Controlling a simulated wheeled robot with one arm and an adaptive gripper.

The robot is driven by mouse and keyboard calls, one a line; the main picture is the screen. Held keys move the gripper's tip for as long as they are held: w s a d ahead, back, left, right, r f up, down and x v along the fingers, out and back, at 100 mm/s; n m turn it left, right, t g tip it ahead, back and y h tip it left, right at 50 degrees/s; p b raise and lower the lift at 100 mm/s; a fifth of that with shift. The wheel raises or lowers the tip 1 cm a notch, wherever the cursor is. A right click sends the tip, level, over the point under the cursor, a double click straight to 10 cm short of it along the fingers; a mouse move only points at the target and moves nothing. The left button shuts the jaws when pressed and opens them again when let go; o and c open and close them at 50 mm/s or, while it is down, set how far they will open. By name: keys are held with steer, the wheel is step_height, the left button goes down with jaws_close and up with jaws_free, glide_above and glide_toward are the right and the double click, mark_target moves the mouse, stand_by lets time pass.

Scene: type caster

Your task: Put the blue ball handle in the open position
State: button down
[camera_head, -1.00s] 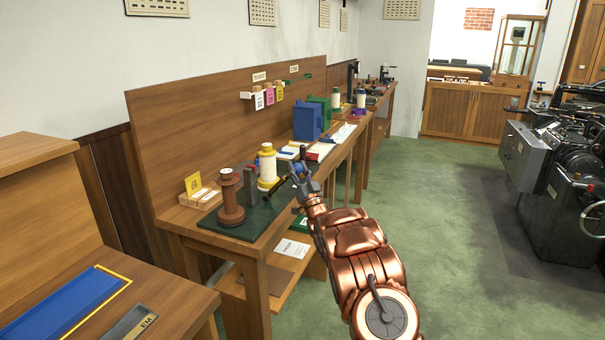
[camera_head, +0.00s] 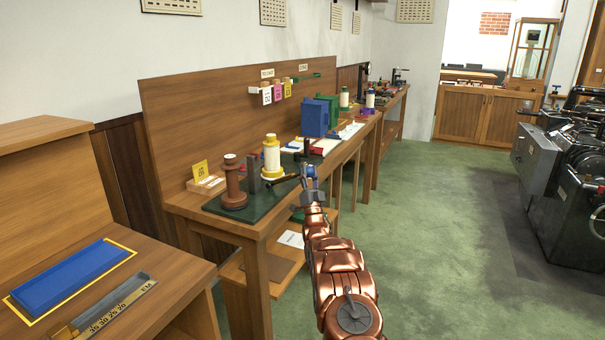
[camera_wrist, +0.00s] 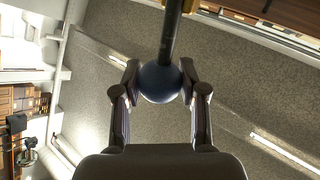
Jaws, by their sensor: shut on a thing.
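The blue ball handle shows in the wrist view as a dark blue ball (camera_wrist: 160,82) on the end of a dark rod (camera_wrist: 170,35) coming from the top of the picture. My gripper (camera_wrist: 160,84) is shut on the ball, one finger on each side. In the head view my gripper (camera_head: 312,188) is at the front edge of the bench, with the blue ball (camera_head: 309,171) at its tip. A dark bar (camera_head: 281,181) runs left from there over the green mat (camera_head: 240,211). My fingers partly hide the handle in the head view.
A brown spool (camera_head: 234,186), a grey upright block (camera_head: 253,172) and a white and yellow spool (camera_head: 272,158) stand on the mat. A blue box (camera_head: 314,118) stands farther back. Green floor (camera_head: 440,220) is open to the right; dark machines (camera_head: 570,170) stand beyond.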

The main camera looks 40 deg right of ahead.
steer(key=shift+f, duration=0.35)
steer(key=c, duration=0.8)
jaws_free()
steer(key=shift+c, duration=0.2)
steer(key=shift+o, duration=1)
steer(key=shift+r, duration=0.15)
steer(key=shift+s, duration=0.15)
steer(key=v, duration=0.7)
